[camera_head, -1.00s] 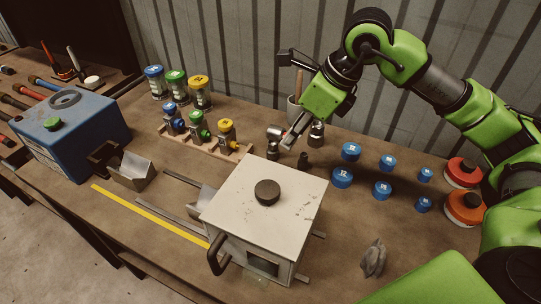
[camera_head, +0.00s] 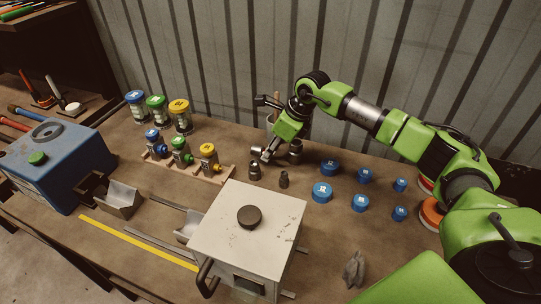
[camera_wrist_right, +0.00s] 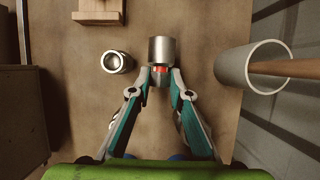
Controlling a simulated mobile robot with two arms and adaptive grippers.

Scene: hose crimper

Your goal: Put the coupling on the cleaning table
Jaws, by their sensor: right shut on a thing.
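The coupling (camera_wrist_right: 162,50) is a short silvery metal cylinder. It sits at the tips of my right gripper (camera_wrist_right: 160,78) in the right wrist view, and the fingers are shut on it. In the head view the right gripper (camera_head: 265,158) is low at the back of the workbench, with the coupling (camera_head: 257,150) at its fingertips. I cannot tell whether the coupling still touches the bench. A dark table (camera_head: 57,119) at the upper left holds brushes; whether it is the cleaning table is unclear. My left gripper is not in view.
Another metal fitting (camera_wrist_right: 117,62) stands beside the held one. A cup with a wooden stick (camera_wrist_right: 246,70) is close on the right.

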